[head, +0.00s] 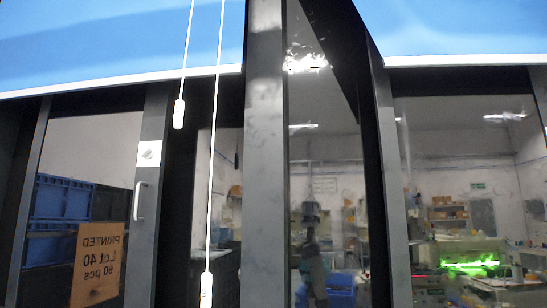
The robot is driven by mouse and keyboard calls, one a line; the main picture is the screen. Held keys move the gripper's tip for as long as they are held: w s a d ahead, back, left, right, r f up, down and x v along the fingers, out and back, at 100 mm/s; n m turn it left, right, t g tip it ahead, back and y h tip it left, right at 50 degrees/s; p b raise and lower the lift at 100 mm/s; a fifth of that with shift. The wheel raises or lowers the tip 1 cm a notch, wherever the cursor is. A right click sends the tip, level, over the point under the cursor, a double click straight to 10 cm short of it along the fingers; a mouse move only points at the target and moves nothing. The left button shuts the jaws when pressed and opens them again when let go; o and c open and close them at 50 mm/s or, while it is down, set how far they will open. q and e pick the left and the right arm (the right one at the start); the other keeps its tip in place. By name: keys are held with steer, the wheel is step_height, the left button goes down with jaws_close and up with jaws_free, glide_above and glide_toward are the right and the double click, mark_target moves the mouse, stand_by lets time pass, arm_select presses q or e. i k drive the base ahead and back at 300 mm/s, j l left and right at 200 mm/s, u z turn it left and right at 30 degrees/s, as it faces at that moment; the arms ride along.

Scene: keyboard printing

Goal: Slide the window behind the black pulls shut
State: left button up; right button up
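A dark-framed window fills the head view. Its left pane (112,140) has a grey stile (150,165) with a pale vertical handle (139,201). A narrow pane (223,170) is right of it, then a wide grey post (265,150), a middle pane (325,165) and a right pane (460,140). Two cords hang in front, ending in a higher pull (179,114) and a lower pull (206,290). Both pulls look white, not black. I cannot tell which part stands open, or how far. Neither gripper is in view.
A blue blind (110,45) with a white lower edge covers the window's top. An orange sign (96,265) with mirrored writing is on the left pane. Through the glass show blue crates (62,200), shelves and a green-lit machine (470,265).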

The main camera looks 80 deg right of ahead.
mark_target(463, 149)
steer(key=z, duration=1.95)
steer(key=k+z, duration=0.1)
steer(key=z, duration=1.85)
steer(key=k, duration=0.05)
